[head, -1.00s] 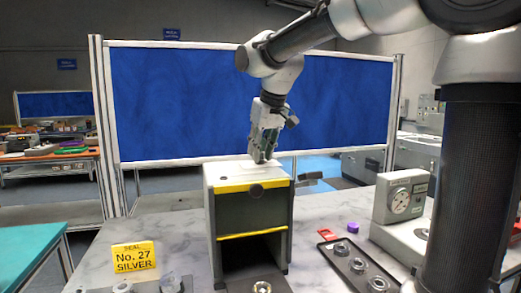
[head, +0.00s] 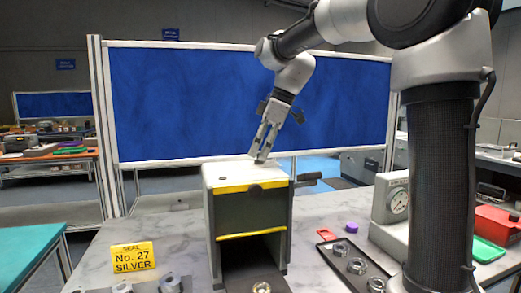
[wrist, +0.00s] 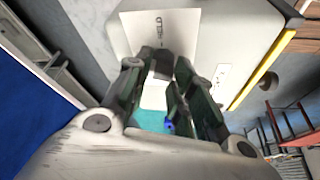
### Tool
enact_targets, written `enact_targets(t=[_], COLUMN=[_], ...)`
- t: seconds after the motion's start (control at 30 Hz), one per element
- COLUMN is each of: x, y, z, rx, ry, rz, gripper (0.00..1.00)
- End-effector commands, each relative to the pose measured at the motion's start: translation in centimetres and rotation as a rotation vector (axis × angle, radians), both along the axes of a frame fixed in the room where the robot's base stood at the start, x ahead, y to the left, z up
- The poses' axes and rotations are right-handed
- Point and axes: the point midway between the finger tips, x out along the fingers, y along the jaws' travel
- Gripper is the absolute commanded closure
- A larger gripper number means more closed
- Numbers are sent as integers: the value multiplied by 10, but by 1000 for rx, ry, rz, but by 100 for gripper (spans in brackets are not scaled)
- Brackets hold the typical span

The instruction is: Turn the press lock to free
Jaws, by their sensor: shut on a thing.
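The press (head: 250,211) is a dark grey box with a pale top and two yellow stripes, standing on the marbled table. My gripper (head: 259,157) is tilted, with its fingertips at the back right of the press top. In the wrist view my gripper (wrist: 165,82) is shut on a small dark piece, seemingly the press lock (wrist: 162,62), in front of a white plate (wrist: 150,30) with lettering. The fingers hide much of the lock, so I cannot tell its exact turn.
A dark lever (head: 306,178) sticks out right of the press. A yellow sign (head: 133,257) reads "SEAL No. 27 SILVER". A black tray (head: 338,250) with ring-shaped parts and a dial gauge (head: 397,203) stand at the right. A blue panel (head: 200,105) is behind.

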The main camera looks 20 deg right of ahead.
Motion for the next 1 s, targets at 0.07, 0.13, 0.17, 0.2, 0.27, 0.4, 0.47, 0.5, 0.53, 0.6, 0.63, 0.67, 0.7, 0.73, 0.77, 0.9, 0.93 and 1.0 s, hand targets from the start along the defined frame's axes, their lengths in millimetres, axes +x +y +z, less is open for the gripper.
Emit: enact_targets(t=[0.07,0.13,0.17,0.2,0.27,0.4,0.47,0.5,0.53,0.6,0.63,0.67,0.7,0.73,0.77,0.9,0.93,1.0], x=[1,1,1,2,2,2,2,2,2,2,2,2,2,2,2,2,2,2], y=[-1,-1,-1,-1,-1,-1,-1,-1,-1,-1,-1,-1,-1,-1,-1,-1,-1,-1], z=[0,0,0,0,-1,0,-1,-1,0,0,0,0,0,0,0,0,0,0], rx=[0,-2,-2,-2,-2,-2,-1,-2,-2,-2,-2,-2,-2,-2,-2,-2,-2,-3], ry=[1,1,0,1,1,0,1,1,0,0,0,0,0,0,0,-1,-1,0], rz=[62,118,142,171,210,288,313,328,337,356,362,367,373,377,380,386,386,386], gripper=[100,100,100,100,100,100,100,100,100,100,100,100,100,100,100,100,100,100])
